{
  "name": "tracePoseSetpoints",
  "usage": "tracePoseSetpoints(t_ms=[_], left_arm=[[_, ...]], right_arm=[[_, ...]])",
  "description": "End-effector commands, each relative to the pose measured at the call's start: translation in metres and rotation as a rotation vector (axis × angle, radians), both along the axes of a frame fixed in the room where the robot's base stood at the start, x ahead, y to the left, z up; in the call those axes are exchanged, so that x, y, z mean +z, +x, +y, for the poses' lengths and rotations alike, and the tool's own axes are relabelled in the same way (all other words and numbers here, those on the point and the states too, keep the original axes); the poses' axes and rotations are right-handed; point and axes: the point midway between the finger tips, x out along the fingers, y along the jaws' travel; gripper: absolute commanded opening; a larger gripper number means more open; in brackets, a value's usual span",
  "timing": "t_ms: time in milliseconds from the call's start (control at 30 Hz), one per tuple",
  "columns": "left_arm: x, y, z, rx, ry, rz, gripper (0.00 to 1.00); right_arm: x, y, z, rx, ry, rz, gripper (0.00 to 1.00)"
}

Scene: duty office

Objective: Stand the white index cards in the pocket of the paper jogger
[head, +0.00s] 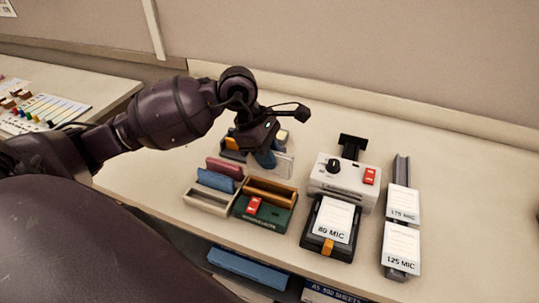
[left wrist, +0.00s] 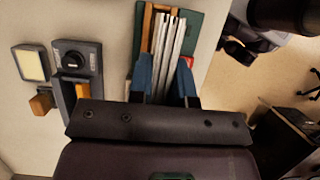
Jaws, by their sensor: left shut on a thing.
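My left gripper (head: 268,160) is shut on the white index cards (head: 284,166), held on edge by its blue fingertips. In the left wrist view the cards (left wrist: 172,45) stick out as several pale strips between the fingertips (left wrist: 163,85). The paper jogger (head: 268,218) is a green box with a red switch and a wood-sided pocket (head: 272,191). In the head view the cards show just behind and above the pocket. In the left wrist view they overlap the jogger (left wrist: 194,24), beside a wooden wall. Their lower edge's height is unclear. My right gripper is not in view.
A wooden tray (head: 208,203) with pink and blue cards stands left of the jogger. A grey-white machine with a red switch (head: 343,180), an 80 MIC pouch pack (head: 332,222) and a rack with 125 MIC (head: 401,245) stand to the right. Stamp items sit behind the gripper.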

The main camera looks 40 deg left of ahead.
Motion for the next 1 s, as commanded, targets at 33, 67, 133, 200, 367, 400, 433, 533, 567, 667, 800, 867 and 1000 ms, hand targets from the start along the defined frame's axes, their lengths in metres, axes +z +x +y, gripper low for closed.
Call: tracePoseSetpoints(t_ms=[33,67,133,200,367,400,433,533,567,667,800,867,1000], left_arm=[[-0.003,0.0,0.0,0.0,-0.001,0.0,0.0],[-0.004,0.0,0.0,0.0,-0.001,0.0,0.0],[-0.008,0.0,0.0,0.0,-0.001,0.001,0.0],[-0.012,0.0,0.0,0.001,-0.001,0.001,0.0],[-0.023,0.0,0.0,0.001,-0.002,0.002,0.0],[-0.025,0.0,0.0,0.001,0.0,0.002,0.0],[-0.027,0.0,0.0,0.001,0.0,0.002,0.0],[-0.034,0.0,0.0,0.001,0.0,0.002,0.0],[-0.036,0.0,0.0,0.001,0.0,0.002,0.0],[-0.042,0.0,0.0,0.0,-0.001,0.002,0.0],[-0.051,0.0,0.0,0.0,-0.001,0.002,0.0],[-0.055,0.0,0.0,0.001,-0.001,0.001,0.0],[-0.064,0.0,0.0,0.001,0.0,0.002,0.0]], right_arm=[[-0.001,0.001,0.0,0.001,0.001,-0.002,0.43],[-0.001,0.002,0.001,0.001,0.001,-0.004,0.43],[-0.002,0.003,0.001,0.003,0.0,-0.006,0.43],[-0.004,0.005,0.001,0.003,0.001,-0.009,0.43],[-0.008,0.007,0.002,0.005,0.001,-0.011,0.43],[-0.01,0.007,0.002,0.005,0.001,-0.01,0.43],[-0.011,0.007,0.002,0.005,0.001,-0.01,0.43],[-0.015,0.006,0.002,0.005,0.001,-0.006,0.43],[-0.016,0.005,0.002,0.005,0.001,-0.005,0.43],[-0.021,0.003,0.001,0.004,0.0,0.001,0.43],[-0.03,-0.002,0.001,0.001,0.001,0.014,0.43],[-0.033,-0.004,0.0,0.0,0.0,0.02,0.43],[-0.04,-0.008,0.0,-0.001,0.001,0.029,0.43]])
